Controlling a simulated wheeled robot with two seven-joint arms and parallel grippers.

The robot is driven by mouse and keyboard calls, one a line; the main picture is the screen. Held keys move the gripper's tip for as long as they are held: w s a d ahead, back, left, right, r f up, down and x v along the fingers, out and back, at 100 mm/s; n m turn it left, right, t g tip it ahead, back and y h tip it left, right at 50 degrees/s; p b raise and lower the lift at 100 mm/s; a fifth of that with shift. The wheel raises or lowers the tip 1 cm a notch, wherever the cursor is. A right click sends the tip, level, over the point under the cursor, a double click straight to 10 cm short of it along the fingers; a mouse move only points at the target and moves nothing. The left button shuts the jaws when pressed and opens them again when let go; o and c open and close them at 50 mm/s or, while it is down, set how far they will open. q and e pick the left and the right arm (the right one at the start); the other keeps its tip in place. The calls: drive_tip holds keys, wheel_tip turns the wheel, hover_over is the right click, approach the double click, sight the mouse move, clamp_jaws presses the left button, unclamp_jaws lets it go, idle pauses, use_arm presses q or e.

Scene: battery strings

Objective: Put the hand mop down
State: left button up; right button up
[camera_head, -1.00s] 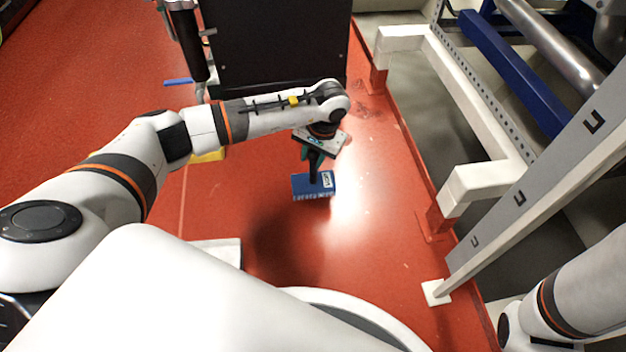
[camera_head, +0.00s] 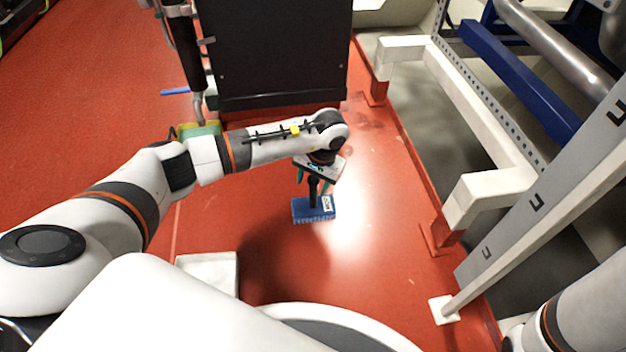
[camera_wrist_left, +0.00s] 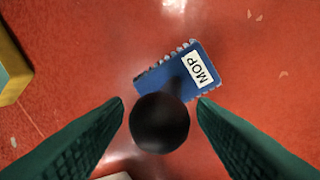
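The hand mop has a blue block head (camera_head: 312,210) with a white label and a black upright handle. It appears to stand on the red floor in front of the black cabinet. In the left wrist view the blue head (camera_wrist_left: 178,78) lies beyond the round black handle end (camera_wrist_left: 160,122). My left gripper (camera_head: 314,183) is above the head, its green fingers spread on either side of the handle. The wrist view shows a narrow gap between the handle end and each finger (camera_wrist_left: 160,103). My right gripper is out of view.
A black cabinet (camera_head: 275,50) stands behind the mop. A white and grey metal rack (camera_head: 485,130) runs along the right. A yellow and green object (camera_head: 197,130) is left of the cabinet, near a blue strip (camera_head: 175,91). The red floor around the mop is clear.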

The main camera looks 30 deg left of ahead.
use_arm(q)
wheel_tip(320, 180, up, 12)
drive_tip(key=d+p, duration=0.2)
drive_tip(key=p, duration=0.7)
drive_tip(key=shift+w+d, duration=0.1)
drive_tip(key=shift+d, duration=0.05)
